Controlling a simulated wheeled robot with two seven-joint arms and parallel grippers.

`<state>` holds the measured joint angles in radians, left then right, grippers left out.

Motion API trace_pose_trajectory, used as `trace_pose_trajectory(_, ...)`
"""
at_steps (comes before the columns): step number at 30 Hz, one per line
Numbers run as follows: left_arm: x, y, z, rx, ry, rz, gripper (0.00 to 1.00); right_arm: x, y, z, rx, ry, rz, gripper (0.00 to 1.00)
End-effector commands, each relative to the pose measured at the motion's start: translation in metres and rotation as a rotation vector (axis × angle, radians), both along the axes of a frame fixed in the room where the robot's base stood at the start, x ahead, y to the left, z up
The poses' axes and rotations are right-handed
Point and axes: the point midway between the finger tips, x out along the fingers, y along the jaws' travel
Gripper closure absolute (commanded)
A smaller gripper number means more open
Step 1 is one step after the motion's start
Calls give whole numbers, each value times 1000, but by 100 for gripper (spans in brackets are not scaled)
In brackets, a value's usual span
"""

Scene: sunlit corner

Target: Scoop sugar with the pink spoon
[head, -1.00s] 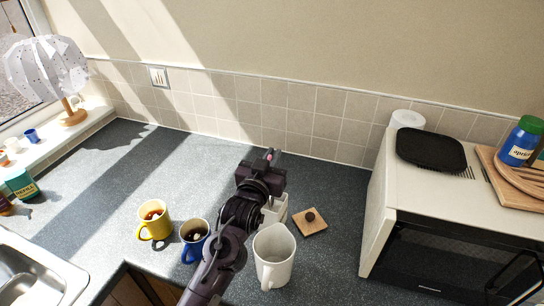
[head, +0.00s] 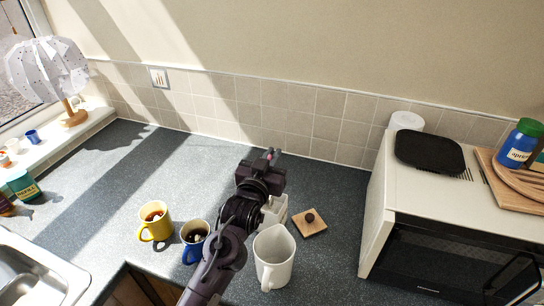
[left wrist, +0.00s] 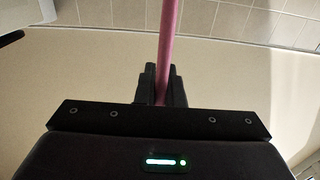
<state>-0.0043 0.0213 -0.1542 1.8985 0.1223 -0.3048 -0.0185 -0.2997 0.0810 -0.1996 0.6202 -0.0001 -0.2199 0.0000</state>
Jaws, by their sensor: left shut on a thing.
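My left gripper (head: 270,160) is above the counter, its arm coming up from the bottom of the head view. It is shut on the pink spoon (left wrist: 169,38), whose thin pink handle stands between the fingers in the left wrist view. In the head view only a small pink bit of the spoon (head: 276,153) shows; its bowl is not visible. A white container (head: 281,207) is mostly hidden behind my wrist, and I cannot see what it holds. A wooden lid with a dark knob (head: 319,230) lies beside it. No sugar is visible. My right gripper is not in view.
A white jug (head: 273,262) stands right of my forearm. A yellow mug (head: 155,230) and a blue mug (head: 187,254), both with dark drink, stand left of it. A microwave (head: 385,205) bounds the right side, a sink (head: 60,285) the lower left. The back counter is clear.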

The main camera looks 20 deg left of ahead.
Motion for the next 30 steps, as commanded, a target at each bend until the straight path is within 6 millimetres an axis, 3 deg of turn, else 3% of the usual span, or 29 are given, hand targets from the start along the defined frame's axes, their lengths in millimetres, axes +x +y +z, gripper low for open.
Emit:
trace_pose_trajectory(1,0,0,10,0,-2,0,100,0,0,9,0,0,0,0)
trace_pose_trajectory(18,0,0,56,0,-4,0,100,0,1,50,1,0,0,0)
trace_pose_trajectory(30,0,0,60,0,-4,0,100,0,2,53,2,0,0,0)
